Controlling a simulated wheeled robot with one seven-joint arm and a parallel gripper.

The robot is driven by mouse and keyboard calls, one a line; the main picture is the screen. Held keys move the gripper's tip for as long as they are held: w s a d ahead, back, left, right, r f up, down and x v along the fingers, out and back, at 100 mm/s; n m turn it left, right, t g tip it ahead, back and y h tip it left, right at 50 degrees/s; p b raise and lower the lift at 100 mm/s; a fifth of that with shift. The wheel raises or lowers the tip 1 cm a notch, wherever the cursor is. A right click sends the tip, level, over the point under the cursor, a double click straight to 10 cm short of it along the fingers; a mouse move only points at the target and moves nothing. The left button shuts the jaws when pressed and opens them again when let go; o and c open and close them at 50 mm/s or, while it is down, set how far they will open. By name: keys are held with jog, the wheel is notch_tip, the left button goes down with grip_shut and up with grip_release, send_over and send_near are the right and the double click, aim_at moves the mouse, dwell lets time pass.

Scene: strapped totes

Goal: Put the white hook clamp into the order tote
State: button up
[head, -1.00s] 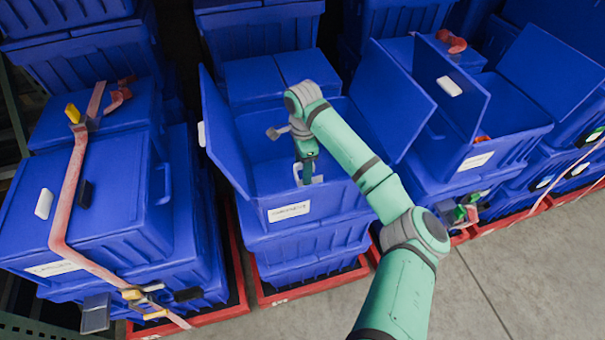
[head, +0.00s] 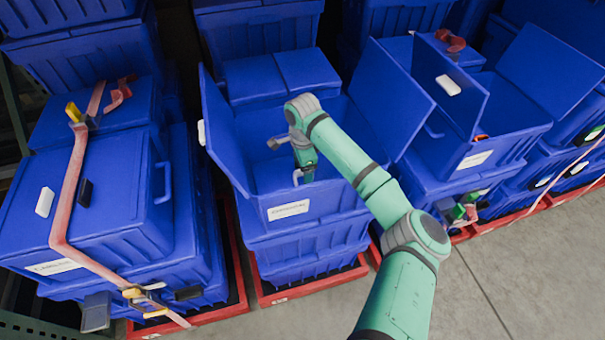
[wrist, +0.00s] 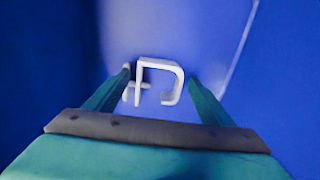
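A bit of the white clamp (head: 297,177) shows beside the fingers; the rest is hidden. This tote has a white label on its front, too small to read; I cannot tell whether it is the order tote.
The middle tote's raised lid flaps (head: 222,130) stand on both sides of my gripper. A closed tote with a pink strap (head: 68,190) is at left. Another open tote (head: 520,125) is at right. Grey floor (head: 520,270) is clear at front right.

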jog(key=shift+r, duration=0.1)
notch_tip(320, 180, up, 12)
dwell(0.5)
dwell(0.4)
